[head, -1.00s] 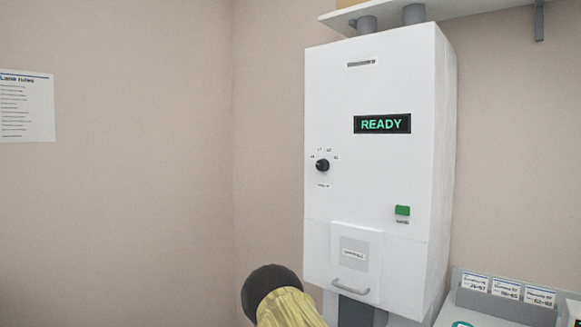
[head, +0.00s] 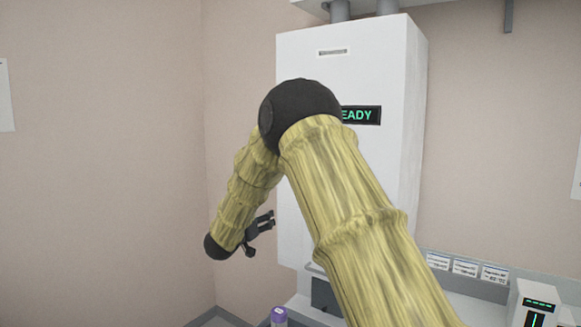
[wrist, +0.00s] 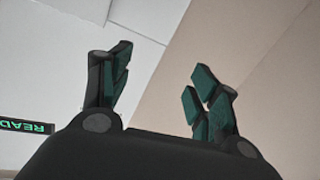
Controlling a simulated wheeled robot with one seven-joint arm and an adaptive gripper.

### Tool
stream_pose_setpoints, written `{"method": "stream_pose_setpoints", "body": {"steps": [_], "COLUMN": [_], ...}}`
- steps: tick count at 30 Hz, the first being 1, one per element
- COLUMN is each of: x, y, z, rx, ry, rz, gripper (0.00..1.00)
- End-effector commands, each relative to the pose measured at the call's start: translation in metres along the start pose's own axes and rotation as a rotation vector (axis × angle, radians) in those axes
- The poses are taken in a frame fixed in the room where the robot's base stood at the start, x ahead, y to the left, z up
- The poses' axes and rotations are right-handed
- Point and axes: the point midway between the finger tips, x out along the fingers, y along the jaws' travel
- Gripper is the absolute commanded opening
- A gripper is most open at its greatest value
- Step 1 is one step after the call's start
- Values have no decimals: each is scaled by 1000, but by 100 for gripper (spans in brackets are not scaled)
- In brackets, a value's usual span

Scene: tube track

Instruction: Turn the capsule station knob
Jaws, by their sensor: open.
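The capsule station is a white wall cabinet (head: 385,75) with a dark display (head: 363,115) whose green letters are partly covered by my arm. The station's front also shows in the wrist view, with the READY display (wrist: 26,127) at the left edge. The knob is hidden behind my arm in the head view and does not show in the wrist view. My gripper (head: 266,222) is at the left of the station's front, seen small and side-on. In the wrist view my gripper (wrist: 160,75) has its fingers spread apart with nothing between them.
My raised arm covers much of the station's front. Labelled holders (head: 465,267) stand at the lower right, beside a white device with a green display (head: 538,305). A purple-capped item (head: 279,315) stands at the bottom.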

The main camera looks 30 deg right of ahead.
Motion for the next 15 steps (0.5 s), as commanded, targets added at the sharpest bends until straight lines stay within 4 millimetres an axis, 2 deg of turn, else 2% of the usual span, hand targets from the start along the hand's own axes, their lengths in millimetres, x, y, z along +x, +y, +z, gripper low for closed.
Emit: {"method": "stream_pose_setpoints", "body": {"steps": [1, 3, 6, 10, 15], "x": [7, 12, 16, 17, 24], "y": [11, 27, 46, 62, 69], "z": [-47, -94, -145, -181, -194], "rx": [40, 82, 129, 165, 176], "ry": [19, 33, 40, 39, 36], "rz": [46, 105, 171, 218, 236], "gripper": [61, 61, 61, 61, 61]}}
